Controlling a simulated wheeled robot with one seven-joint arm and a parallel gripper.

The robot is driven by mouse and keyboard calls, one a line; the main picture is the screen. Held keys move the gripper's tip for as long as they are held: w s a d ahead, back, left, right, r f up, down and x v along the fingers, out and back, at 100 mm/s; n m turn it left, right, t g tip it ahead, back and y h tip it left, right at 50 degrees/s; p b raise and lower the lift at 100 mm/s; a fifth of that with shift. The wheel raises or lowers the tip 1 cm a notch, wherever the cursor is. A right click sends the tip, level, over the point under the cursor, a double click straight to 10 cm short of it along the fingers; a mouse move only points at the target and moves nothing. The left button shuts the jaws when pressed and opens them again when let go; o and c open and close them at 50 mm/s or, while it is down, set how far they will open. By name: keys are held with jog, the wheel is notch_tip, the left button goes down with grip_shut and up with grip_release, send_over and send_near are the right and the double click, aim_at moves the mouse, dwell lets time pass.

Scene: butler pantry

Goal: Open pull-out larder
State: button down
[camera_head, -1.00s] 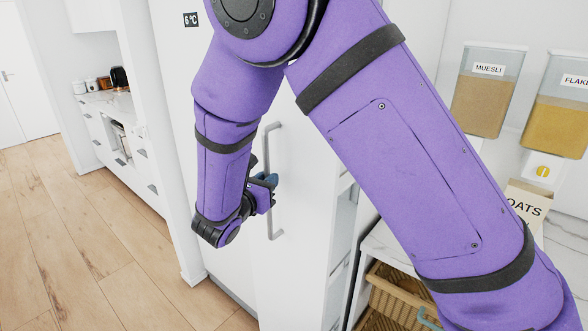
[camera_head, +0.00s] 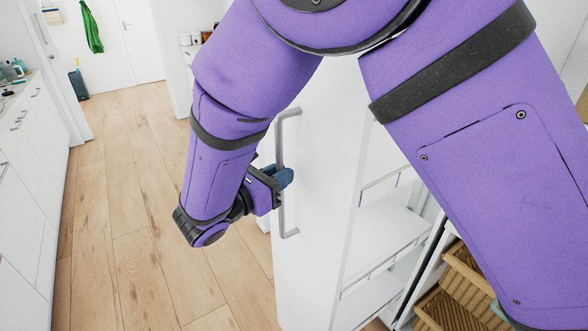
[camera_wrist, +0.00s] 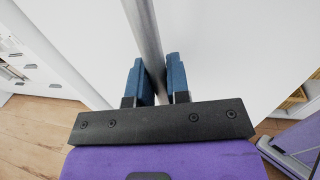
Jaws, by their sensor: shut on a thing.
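The pull-out larder (camera_head: 325,190) has a tall white front panel, and its side shows open white shelves (camera_head: 380,235). It stands pulled out from the cabinet row. A long vertical grey bar handle (camera_head: 282,215) is on its front. My gripper (camera_head: 283,178) is at the middle of this handle, shut on it. In the wrist view the handle (camera_wrist: 146,35) runs between the two blue fingertips (camera_wrist: 157,82), close against both. My purple arm hides the upper part of the larder and whatever is behind it.
Wicker baskets (camera_head: 470,275) sit in a shelf at the lower right, beside the larder. Wooden floor (camera_head: 125,200) lies clear to the left. White drawers under a counter (camera_head: 30,140) line the far left. A green cloth (camera_head: 91,28) hangs at the back.

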jog(key=shift+s+a, duration=0.15)
jog(key=shift+a, duration=0.05)
jog(key=c, duration=1.1)
grip_release()
jog(key=v, duration=1)
jog(key=shift+s+a, duration=0.25)
jog(key=shift+s, duration=0.1)
